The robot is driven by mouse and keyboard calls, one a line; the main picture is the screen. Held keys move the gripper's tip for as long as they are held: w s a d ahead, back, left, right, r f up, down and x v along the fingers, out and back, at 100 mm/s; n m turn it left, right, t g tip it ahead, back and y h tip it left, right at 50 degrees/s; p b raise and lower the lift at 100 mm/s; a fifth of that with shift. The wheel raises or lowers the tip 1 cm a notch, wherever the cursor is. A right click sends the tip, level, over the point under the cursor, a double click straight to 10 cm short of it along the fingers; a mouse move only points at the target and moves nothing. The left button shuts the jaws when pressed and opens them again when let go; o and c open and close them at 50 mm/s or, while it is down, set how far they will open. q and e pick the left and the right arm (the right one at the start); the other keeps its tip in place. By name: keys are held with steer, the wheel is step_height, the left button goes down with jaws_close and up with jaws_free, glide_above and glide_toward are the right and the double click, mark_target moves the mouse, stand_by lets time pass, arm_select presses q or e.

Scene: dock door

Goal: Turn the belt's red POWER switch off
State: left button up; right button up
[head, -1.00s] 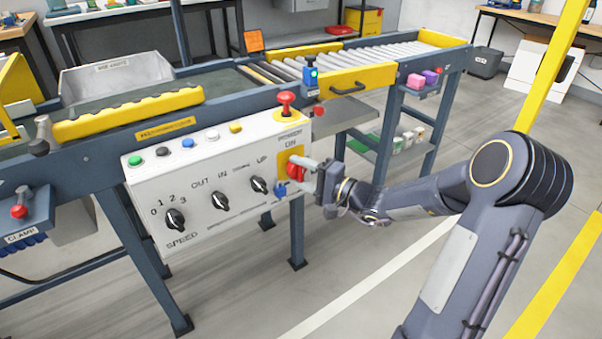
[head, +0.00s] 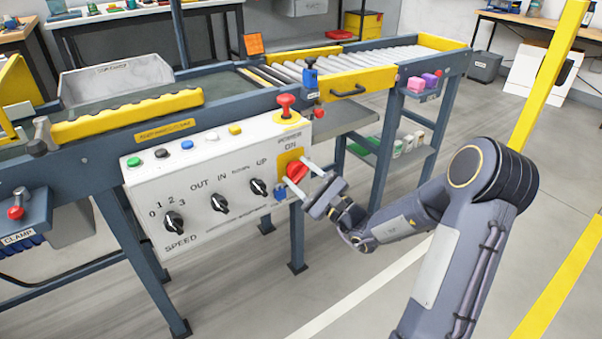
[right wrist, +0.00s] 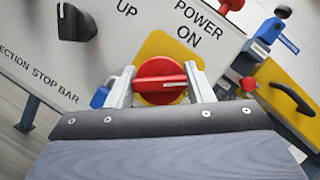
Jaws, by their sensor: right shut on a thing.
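The red POWER switch (head: 297,173) sits on a yellow plate (head: 286,157) at the right end of the white control panel (head: 215,180), under the printed words POWER and ON. In the right wrist view the red knob (right wrist: 160,80) lies between the two fingers, with its bar lying about level across the picture. My right gripper (head: 298,176) is shut on the knob, one finger on each side; it also shows in the right wrist view (right wrist: 160,88). My left gripper is not in view.
A red mushroom button (head: 285,103) stands on the panel top above the switch. A blue padlock-like part (head: 280,192) hangs just below left. Black knobs (head: 259,187) lie to the left.

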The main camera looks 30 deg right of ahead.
steer(key=m+h+p, duration=0.1)
steer(key=m, duration=0.1)
steer(key=m+t+h+p, duration=0.1)
steer(key=m, duration=0.2)
steer(key=shift+r+t, duration=0.1)
steer(key=shift+t, duration=0.2)
steer(key=shift+m+t+h+p, duration=0.15)
steer(key=shift+m+h+p, duration=0.7)
steer(key=shift+m, duration=0.7)
steer(key=shift+m+t+h+p, duration=0.15)
steer(key=shift+m+h+p, duration=0.7)
steer(key=shift+m, duration=0.7)
steer(key=shift+f, duration=0.2)
steer(key=o, duration=1)
steer(key=shift+c, duration=0.2)
steer(key=p+v, duration=0.1)
steer(key=v, duration=0.6)
steer(key=shift+s, duration=0.4)
steer(key=shift+f, duration=0.1)
